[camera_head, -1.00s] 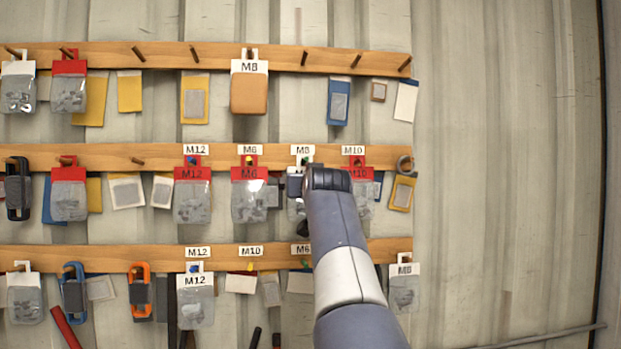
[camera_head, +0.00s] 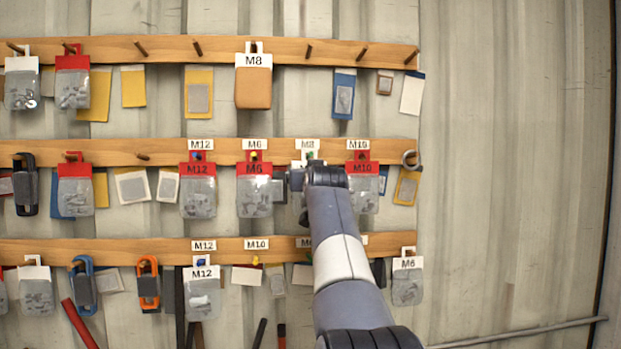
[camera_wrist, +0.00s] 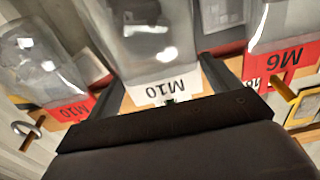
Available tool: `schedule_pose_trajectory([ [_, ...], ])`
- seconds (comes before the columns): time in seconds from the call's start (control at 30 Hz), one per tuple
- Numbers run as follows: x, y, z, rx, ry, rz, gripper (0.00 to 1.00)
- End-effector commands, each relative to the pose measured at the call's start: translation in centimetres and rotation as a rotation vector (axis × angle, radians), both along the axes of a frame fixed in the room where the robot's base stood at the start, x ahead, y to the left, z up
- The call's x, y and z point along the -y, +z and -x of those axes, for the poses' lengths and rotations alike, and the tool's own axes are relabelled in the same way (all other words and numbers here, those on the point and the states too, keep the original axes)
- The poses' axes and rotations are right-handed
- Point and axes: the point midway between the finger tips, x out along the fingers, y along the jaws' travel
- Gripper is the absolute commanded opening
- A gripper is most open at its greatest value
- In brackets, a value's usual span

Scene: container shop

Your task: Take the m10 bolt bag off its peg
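A clear bag with a white M10 header (camera_wrist: 165,88) hangs in the middle of the wrist view, upside down there. In the head view its white top (camera_head: 307,161) shows on the middle rail under an M8 tag; my arm hides most of it. My gripper (camera_wrist: 166,82) is open, with one dark finger on each side of this header; contact cannot be told. A second M10 bag, with a red header (camera_head: 362,168), hangs just right under an M10 tag; it also shows at left in the wrist view (camera_wrist: 72,110).
A red M6 bag (camera_head: 254,185) hangs close on the left, and a red M12 bag (camera_head: 198,185) beyond it. Rails above and below hold more bags. Bare corrugated wall (camera_head: 510,180) lies right.

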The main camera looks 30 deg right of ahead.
Motion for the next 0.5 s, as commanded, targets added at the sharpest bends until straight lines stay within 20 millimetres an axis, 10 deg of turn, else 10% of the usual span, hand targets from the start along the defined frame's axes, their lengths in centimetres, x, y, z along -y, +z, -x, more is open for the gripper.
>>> schedule_pose_trajectory([
  [0.5,-0.02,0.38,0.05,0.001,0.000,0.000,0.55],
])
